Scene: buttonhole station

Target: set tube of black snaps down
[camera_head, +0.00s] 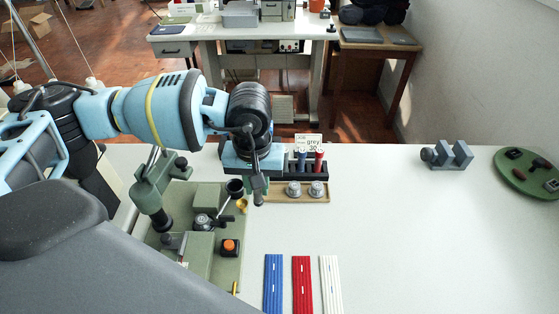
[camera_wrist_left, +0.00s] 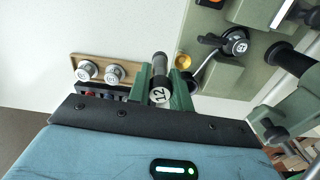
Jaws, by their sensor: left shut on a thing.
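My left gripper (camera_head: 259,186) points down above the white table, just left of the rack and the wooden tray. It is shut on a dark tube (camera_wrist_left: 160,64), which I take for the tube of black snaps. In the left wrist view the tube stands between the two green fingers (camera_wrist_left: 162,84), and its near end reads "12". In the head view its lower end (camera_head: 258,200) shows below the fingers. A black rack (camera_head: 318,176) holds blue and red tubes beside a card reading "grey 30". My right gripper is not in view.
The green press station (camera_head: 231,283) with a lever, a brass cup and an orange button is close at left. A wooden tray (camera_head: 278,198) holds two metal pieces. Blue, red and white strips (camera_head: 302,284) lie in front. A grey block (camera_head: 449,156) stands right; the table between is clear.

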